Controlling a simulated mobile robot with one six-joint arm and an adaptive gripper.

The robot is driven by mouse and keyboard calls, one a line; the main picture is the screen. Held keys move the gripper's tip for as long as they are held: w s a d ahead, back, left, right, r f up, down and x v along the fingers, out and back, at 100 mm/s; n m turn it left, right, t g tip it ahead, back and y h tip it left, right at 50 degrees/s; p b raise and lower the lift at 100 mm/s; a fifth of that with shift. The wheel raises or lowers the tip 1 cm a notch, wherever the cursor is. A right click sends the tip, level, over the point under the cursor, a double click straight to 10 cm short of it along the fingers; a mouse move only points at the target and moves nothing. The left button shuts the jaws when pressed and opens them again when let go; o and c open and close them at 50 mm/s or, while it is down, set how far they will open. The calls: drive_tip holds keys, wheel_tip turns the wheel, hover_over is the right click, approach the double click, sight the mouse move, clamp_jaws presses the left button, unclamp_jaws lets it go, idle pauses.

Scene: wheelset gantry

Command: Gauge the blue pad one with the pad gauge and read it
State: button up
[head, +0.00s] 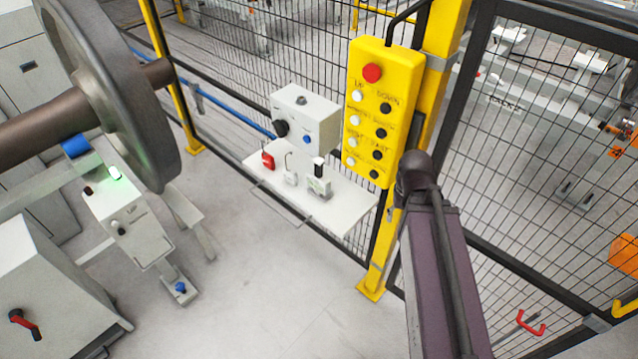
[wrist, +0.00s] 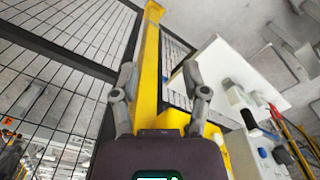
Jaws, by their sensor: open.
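A blue pad (head: 75,146) sits below the axle at the left, beside the big wheel. I cannot read a number on it. A small pale device with a black top (head: 319,182), possibly the pad gauge, stands on the white shelf (head: 345,205) on the fence; no reading is legible. In the wrist view, my gripper (wrist: 162,88) is open and empty, its two fingers apart in front of a yellow post (wrist: 150,50). In the head view my arm rises at the right and the gripper is hidden.
A yellow button pendant (head: 383,110) hangs close to my arm. A grey box with knobs (head: 304,118), a red item (head: 268,160) and a small white item (head: 290,170) are at the shelf. A grey box with a green light (head: 115,195) stands below the wheel. Middle floor is clear.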

drive_tip(key=shift+o, duration=0.8)
drive_tip(key=n+t+h+b, duration=1.1)
drive_tip(key=n+t+b, duration=0.3)
drive_tip(key=n+b, duration=1.45)
approach(317, 173)
drive_tip(key=v, duration=0.3)
drive_tip(key=shift+d, duration=0.15)
drive_tip(key=shift+w+d, duration=0.1)
drive_tip(key=shift+x, duration=4.25)
